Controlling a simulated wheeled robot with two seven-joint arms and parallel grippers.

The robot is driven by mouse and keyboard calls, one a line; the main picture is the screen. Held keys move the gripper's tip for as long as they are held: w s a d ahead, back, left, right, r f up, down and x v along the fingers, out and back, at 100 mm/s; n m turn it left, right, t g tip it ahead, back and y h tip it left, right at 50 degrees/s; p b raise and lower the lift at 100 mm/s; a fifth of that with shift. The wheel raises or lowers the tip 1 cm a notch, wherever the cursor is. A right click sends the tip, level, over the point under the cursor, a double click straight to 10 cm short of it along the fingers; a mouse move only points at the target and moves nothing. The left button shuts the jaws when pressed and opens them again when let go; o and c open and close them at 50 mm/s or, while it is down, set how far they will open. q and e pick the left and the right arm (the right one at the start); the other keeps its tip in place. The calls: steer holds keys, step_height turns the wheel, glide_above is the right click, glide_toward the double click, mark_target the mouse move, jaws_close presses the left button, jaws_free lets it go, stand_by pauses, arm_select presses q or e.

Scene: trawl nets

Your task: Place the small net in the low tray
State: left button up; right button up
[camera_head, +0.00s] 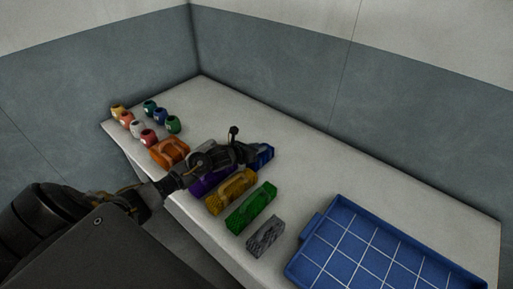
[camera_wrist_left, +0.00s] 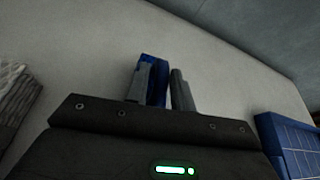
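A small dark blue block-like bundle (camera_head: 265,155), which looks like the small net, is at the tip of my left gripper (camera_head: 252,152). In the left wrist view the blue bundle (camera_wrist_left: 156,90) stands between the two grey fingers (camera_wrist_left: 163,88), which are close about it. I cannot tell whether it is clear of the table. The low tray (camera_head: 318,237) is blue with a white grid and shows no object on its visible floor. Its edge also shows in the left wrist view (camera_wrist_left: 268,135). My right gripper is not in view.
Orange (camera_head: 169,151), purple (camera_head: 207,184), yellow (camera_head: 231,191), green (camera_head: 252,207) and grey (camera_head: 265,237) bundles stand in a row along the near table edge. Several small coloured pots (camera_head: 148,137) stand at the far left. The white table (camera_head: 350,165) is clear behind the tray.

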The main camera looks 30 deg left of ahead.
arm_select(q)
steer(key=shift+o, duration=0.7)
steer(key=shift+r, duration=0.1)
